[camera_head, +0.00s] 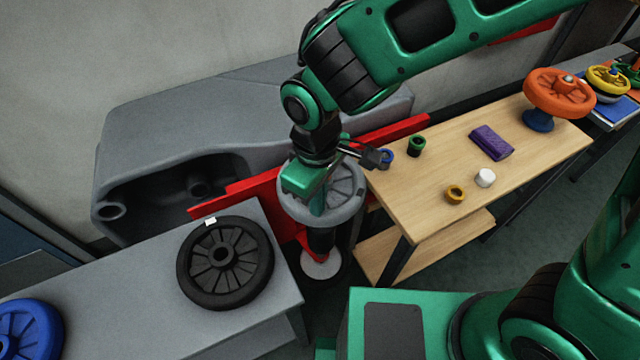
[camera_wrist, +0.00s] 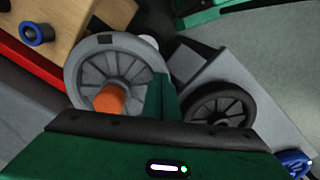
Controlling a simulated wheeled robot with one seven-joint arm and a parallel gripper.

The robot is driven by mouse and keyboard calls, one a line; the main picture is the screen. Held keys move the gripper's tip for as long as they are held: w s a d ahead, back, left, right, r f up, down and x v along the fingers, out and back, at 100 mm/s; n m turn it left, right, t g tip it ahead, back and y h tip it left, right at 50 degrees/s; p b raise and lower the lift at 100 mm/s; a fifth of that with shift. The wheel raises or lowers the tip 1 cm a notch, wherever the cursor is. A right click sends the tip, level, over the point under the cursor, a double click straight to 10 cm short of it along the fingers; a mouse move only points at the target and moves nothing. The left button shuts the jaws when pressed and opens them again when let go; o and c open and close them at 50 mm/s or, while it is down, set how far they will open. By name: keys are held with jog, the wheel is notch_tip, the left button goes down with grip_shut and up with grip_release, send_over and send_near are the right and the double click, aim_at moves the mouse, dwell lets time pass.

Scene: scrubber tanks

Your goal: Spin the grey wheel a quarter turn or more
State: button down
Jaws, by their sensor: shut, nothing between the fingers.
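The grey wheel (camera_head: 344,207) is spoked and lies flat on a dark upright post, between the grey bench and the wooden table. Its rim bears a dark mark. In the wrist view the wheel (camera_wrist: 75,70) shows an orange cylinder (camera_wrist: 110,98) near its middle, which my arm hides in the head view. My gripper (camera_head: 316,205) is shut and empty, pointing down over the wheel's left and middle part. In the wrist view its green finger (camera_wrist: 160,103) overlaps the wheel's right side. I cannot tell whether it touches a spoke or the rim.
A black wheel (camera_head: 225,262) lies on the grey bench to the left, with a blue wheel (camera_head: 25,330) beyond. The wooden table (camera_head: 400,190) at right holds small rings, a purple block (camera_head: 491,143) and an orange wheel (camera_head: 560,92). A red bar (camera_head: 400,130) runs behind.

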aim_at(344, 207)
jog(key=shift+d, duration=0.55)
jog(key=shift+d, duration=0.1)
jog(key=shift+w+d, duration=0.25)
jog(key=shift+d, duration=0.75)
jog(key=shift+w+d, duration=0.25)
jog(key=shift+d, duration=0.25)
jog(key=shift+w+d, duration=0.25)
jog(key=shift+d, duration=0.2)
